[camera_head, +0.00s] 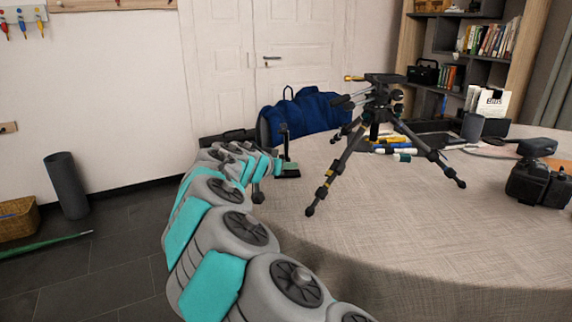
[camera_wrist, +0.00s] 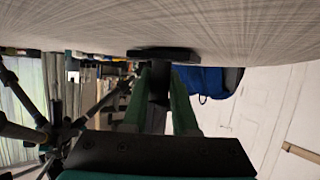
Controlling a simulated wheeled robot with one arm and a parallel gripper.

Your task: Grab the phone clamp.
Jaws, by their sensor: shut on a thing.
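The phone clamp (camera_head: 285,140) is a slim black upright piece on a flat dark base, at the table's left edge. In the wrist view, which is upside down, its dark base (camera_wrist: 163,54) appears against the table surface, and its black post stands between my green fingers. My gripper (camera_head: 279,166) is shut on the post, reaching in from the left just above the base. The gripper also shows in the wrist view (camera_wrist: 160,82). The clamp's upper part is hidden there by the gripper body. I cannot tell whether the base touches the table.
A black tripod (camera_head: 374,115) stands to the right of the clamp, one leg close to my arm. A blue bag (camera_head: 310,112) is behind. Several markers (camera_head: 395,148), a camera (camera_head: 538,182) and a dark cup (camera_head: 472,127) are further right. The table's (camera_head: 400,220) front area is clear.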

